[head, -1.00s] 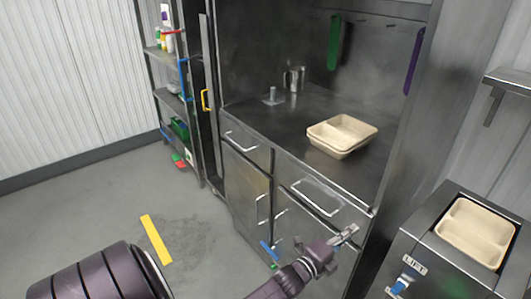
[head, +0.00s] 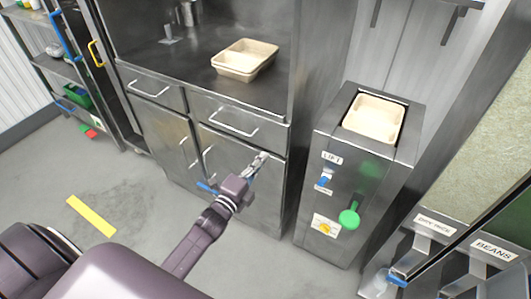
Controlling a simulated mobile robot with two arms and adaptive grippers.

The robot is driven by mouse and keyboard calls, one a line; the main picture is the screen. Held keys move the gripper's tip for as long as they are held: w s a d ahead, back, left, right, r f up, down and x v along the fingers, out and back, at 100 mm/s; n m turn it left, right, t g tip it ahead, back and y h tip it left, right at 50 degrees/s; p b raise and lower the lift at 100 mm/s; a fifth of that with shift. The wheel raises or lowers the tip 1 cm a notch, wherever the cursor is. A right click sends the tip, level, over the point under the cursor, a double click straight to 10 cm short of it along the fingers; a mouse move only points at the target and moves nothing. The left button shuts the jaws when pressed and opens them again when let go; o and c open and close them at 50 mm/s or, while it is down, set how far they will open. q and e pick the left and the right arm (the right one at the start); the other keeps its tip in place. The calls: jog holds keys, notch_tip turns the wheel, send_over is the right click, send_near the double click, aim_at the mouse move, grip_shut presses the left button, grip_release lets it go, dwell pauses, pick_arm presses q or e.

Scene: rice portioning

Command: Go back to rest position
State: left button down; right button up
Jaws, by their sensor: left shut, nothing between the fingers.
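My left gripper (head: 258,162) is shut and empty, held out in front of the steel cabinet's lower door. My left arm reaches up to it from the bottom of the head view. My right gripper is not in view. A stack of beige compartment trays (head: 245,58) sits on the steel counter (head: 205,85), above and apart from the gripper. Another beige tray (head: 373,118) sits in the top of the steel lift unit (head: 345,185) on the right.
The lift unit has a green knob (head: 349,217) and a blue switch. A shelf with a green bin (head: 77,95) is at the left. Grey floor with a yellow strip (head: 91,216) is open at lower left.

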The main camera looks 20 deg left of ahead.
pick_arm(q)
jog(key=shift+s, duration=3.35)
jog(key=s+f+n+g, duration=0.3)
jog(key=s+f, duration=0.1)
jog(key=f, duration=0.6)
jog(key=s+f+n+g+y, duration=0.1)
jog(key=s+f+n+g, duration=0.3)
jog(key=f, duration=0.7)
jog(key=s+f+n+g, duration=0.15)
jog(key=s+f, duration=0.35)
jog(key=f, duration=0.5)
jog(key=s+d+f+n+g, duration=0.1)
jog(key=s+f, duration=0.4)
jog(key=s, duration=0.5)
jog(key=s+d+f+n+g, duration=0.1)
jog(key=s+f+n+g, duration=0.3)
jog(key=s, duration=0.7)
jog(key=s+d+f+n+g, duration=0.2)
jog(key=s+f+n+g, duration=0.1)
jog(key=s+f, duration=0.5)
jog(key=shift+s+f+y, duration=0.25)
jog(key=shift+s+y, duration=0.05)
jog(key=shift+s, duration=0.85)
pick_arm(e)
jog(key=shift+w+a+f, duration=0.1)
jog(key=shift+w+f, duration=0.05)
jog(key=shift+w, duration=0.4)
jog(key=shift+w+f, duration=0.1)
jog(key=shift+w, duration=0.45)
